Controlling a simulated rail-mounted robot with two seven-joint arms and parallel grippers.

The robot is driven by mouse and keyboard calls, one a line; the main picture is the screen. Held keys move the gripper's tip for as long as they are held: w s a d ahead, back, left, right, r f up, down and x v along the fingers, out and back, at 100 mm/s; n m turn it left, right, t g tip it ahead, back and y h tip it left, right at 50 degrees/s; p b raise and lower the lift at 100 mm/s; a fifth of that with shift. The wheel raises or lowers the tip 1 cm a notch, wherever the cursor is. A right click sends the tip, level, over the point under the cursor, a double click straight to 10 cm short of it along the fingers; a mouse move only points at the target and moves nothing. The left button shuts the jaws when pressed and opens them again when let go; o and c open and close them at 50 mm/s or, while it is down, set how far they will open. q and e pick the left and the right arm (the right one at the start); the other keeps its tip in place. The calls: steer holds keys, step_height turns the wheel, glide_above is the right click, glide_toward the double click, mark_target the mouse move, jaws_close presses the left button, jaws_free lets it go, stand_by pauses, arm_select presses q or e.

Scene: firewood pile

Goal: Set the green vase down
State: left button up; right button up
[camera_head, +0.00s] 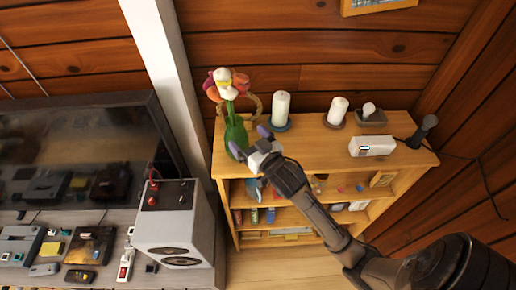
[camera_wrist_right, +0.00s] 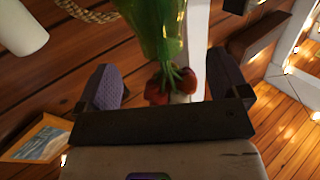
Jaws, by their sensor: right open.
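The green vase (camera_head: 235,132), holding red, yellow and white flowers (camera_head: 226,84), stands upright at the left end of the wooden shelf's top (camera_head: 310,145). My right gripper (camera_head: 250,140) is open just in front of the vase, with its purple-padded fingers apart. In the right wrist view, the green vase (camera_wrist_right: 152,28) shows beyond the open right gripper (camera_wrist_right: 165,75), and red flowers show between the fingers. I cannot tell whether a finger touches the vase. My left gripper is out of view.
Two white candles (camera_head: 281,107) (camera_head: 338,110) stand right of the vase. A white box (camera_head: 372,146) and a dark object (camera_head: 421,131) sit farther right. A rope-like loop (camera_head: 252,106) is behind the vase. A speaker (camera_head: 174,220) and a television (camera_head: 85,150) are left.

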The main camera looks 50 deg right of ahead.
steer(key=s+a+f+n+g+y, duration=0.1)
steer(key=s+a+f+g, duration=0.3)
steer(key=s+f, duration=0.3)
steer(key=s+a+f+n+g+y, duration=0.1)
steer(key=s+a+f+g, duration=0.3)
steer(key=s+f, duration=0.3)
steer(key=s+a+f+n+g+y, duration=0.1)
steer(key=s+a+f+g, duration=0.3)
steer(key=s, duration=1)
step_height(320, 180, down, 3)
steer(key=shift+s+a+n+g, duration=0.3)
steer(key=shift+n+g, duration=0.2)
steer(key=shift+g, duration=0.6)
